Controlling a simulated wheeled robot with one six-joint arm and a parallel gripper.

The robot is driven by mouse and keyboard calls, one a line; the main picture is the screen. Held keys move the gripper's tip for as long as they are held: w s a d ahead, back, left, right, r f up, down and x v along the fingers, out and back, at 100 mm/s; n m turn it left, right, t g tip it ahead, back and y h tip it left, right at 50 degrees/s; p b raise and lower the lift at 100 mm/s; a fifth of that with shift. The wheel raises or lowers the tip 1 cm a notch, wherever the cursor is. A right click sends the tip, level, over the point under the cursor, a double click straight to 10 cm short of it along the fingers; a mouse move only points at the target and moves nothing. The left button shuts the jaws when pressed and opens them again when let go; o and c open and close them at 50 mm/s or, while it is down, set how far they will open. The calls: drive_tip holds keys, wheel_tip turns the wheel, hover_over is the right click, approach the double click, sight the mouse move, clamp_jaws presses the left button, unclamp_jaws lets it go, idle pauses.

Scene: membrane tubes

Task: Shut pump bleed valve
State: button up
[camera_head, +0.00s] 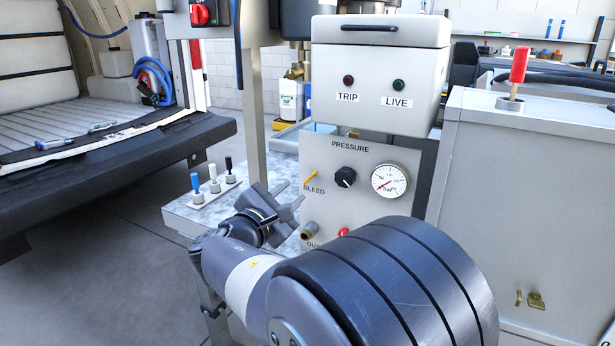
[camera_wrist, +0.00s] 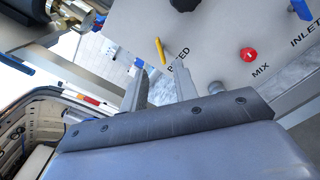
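The bleed valve's yellow lever (camera_head: 310,177) is on the pump's light grey panel (camera_head: 333,208), just above the BLEED label. It slants up to the right in the head view. In the wrist view the yellow lever (camera_wrist: 160,50) lies just past my fingertips, in line with the gap between them. My gripper (camera_head: 291,193) is in front of the panel, left of and a little below the lever. In the wrist view my gripper (camera_wrist: 160,70) has its two fingers spread with nothing between them. I see no contact with the lever; the exact distance is unclear.
A black pressure knob (camera_head: 345,177) and a round gauge (camera_head: 389,180) sit right of the lever. Below are a brass outlet (camera_head: 310,230) and a red button (camera_wrist: 249,55). Small blue, white and black toggles (camera_head: 213,178) stand on the bench at left.

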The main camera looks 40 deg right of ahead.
sight(309, 178)
drive_tip(key=x, duration=0.8)
drive_tip(key=shift+w+d, duration=0.15)
drive_tip(key=shift+c, duration=0.2)
clamp_jaws()
